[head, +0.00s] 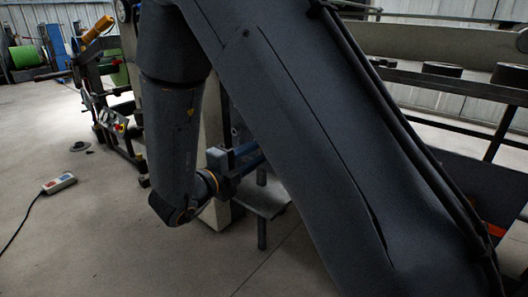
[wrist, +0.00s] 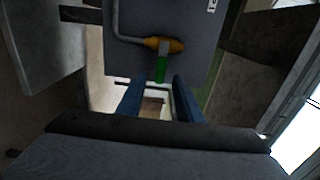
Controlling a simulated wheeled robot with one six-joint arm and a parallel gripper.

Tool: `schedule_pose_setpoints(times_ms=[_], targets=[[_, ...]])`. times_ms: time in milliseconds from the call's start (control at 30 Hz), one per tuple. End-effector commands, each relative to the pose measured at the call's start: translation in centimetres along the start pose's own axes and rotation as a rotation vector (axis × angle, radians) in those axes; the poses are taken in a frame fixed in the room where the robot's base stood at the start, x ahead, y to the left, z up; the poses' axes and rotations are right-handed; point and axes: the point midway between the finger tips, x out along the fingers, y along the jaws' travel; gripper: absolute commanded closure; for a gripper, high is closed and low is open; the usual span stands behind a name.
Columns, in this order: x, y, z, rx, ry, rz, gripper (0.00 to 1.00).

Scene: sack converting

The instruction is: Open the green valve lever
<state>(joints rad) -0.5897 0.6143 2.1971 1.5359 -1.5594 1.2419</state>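The green valve lever (wrist: 160,69) shows in the wrist view at upper middle, hanging down from an orange-yellow valve body (wrist: 165,45). A grey pipe (wrist: 118,25) bends into that body from the left. My gripper (wrist: 161,79) has two blue fingers spread apart, with nothing held between them. The lever's lower end appears between or just beyond the fingertips; contact cannot be told. In the head view my gripper (head: 243,156) is partly hidden by my own arm, and the lever is not visible.
A dark panel (wrist: 195,20) lies behind the valve. In the head view, a pendant control box (head: 59,183) with a cable lies on the floor at left. A machine frame (head: 118,125) with buttons stands beyond my arm. The floor at lower left is mostly clear.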

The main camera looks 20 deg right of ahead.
Motion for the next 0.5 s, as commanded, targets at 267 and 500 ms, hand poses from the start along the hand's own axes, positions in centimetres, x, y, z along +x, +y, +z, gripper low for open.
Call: schedule_pose_setpoints(times_ms=[267, 500], targets=[[3.5, 0.1, 0.0, 0.0, 0.0, 0.0, 0.67], [4.0, 0.0, 0.0, -0.001, -0.002, 0.001, 0.67]])
